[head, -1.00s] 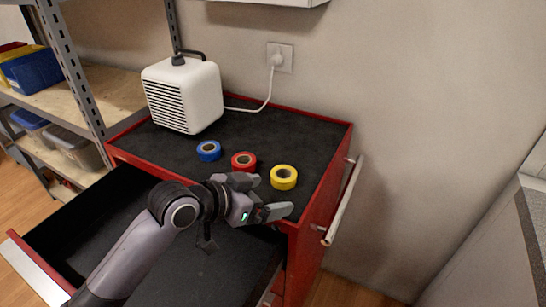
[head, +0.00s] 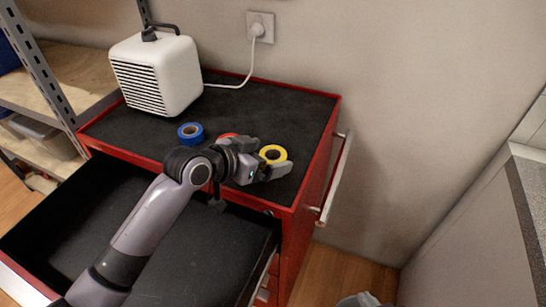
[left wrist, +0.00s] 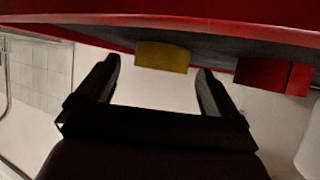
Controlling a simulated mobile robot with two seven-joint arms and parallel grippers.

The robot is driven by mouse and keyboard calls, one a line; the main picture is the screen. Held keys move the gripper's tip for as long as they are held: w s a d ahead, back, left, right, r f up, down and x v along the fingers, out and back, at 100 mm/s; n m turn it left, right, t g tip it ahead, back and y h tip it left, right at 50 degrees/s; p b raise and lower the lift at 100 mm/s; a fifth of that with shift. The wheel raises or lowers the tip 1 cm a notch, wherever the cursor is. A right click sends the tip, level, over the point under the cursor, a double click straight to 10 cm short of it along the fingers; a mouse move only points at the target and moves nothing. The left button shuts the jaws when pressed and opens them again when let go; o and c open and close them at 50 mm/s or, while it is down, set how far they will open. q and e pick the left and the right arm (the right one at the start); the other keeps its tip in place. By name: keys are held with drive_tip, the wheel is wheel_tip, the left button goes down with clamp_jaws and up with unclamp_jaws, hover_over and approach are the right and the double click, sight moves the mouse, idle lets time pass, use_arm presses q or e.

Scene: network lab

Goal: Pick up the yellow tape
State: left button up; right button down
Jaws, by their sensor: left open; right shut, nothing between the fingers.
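The yellow tape (head: 273,154) is a roll lying flat on the dark top of the red cabinet, near its front right. My left gripper (head: 270,158) is open, with its fingers at the near side of the roll. In the left wrist view the yellow tape (left wrist: 162,57) shows ahead, between the lines of the two open fingers (left wrist: 157,78); a gap to it seems to remain. The tip of my right gripper (head: 362,299) shows at the bottom edge, shut and empty, away from the cabinet.
The red tape (head: 228,136) is just left, mostly hidden behind my left gripper; it also shows in the left wrist view (left wrist: 262,74). The blue tape (head: 191,132) lies further left. A white heater (head: 158,75) stands behind. An open drawer (head: 75,215) lies below my arm.

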use_arm(q)
drive_tip(key=shift+w+d+f, duration=0.3)
drive_tip(key=shift+w+d, duration=0.1)
drive_tip(key=c, duration=1.1)
